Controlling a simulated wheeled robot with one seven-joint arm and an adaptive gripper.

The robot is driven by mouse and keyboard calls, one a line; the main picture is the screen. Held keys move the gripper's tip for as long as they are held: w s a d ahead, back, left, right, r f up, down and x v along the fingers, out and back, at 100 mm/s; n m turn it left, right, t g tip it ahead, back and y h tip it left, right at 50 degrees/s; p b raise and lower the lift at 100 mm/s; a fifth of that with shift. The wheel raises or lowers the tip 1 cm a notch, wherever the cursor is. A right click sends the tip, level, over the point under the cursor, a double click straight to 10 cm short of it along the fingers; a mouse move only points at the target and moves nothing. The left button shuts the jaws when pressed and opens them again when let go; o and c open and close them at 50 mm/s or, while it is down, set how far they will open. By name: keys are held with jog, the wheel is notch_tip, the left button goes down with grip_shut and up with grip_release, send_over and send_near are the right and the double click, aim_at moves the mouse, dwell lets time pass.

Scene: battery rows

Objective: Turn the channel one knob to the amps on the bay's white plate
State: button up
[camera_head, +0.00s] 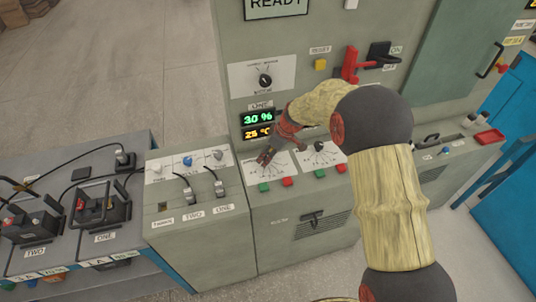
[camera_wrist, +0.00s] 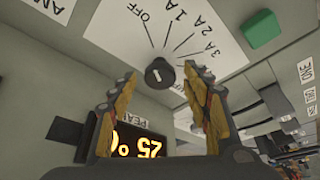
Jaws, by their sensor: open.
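A dark round knob (camera_wrist: 160,74) sits on a white dial plate (camera_wrist: 115,32) marked OFF, 1A, 2A and 3A in the wrist view. Its short white mark lines up roughly with the OFF line. My gripper (camera_wrist: 159,80) is open, with one finger on each side of the knob; whether they touch it I cannot tell. In the head view my gripper (camera_head: 265,157) is at the left of two dials and hides that knob. The right dial's knob (camera_head: 319,146) is visible. White plates stand on the front edge under bay ONE (camera_head: 97,262) and bay TWO (camera_head: 22,279); their small print is hard to read, possibly "1 A" under ONE.
A lit display (camera_head: 258,118) reads 30 % and 25 °C above the dials. Green (camera_head: 264,187) and red (camera_head: 287,182) buttons lie just below the left dial. A mode knob (camera_head: 265,80) and a red-handled switch (camera_head: 350,65) are higher on the cabinet.

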jog(key=shift+c, duration=1.2)
jog(key=c, duration=0.9)
jog(key=shift+m, duration=0.3)
jog(key=shift+s+r+m+t+h+p, duration=0.1)
jog(key=shift+m+t+h+p, duration=0.35)
jog(key=shift+m, duration=0.75)
jog(key=shift+a+m+t+h+p, duration=0.1)
jog(key=shift+m+t+h+p, duration=0.15)
jog(key=shift+m+p, duration=1.15)
jog(key=shift+p, duration=0.05)
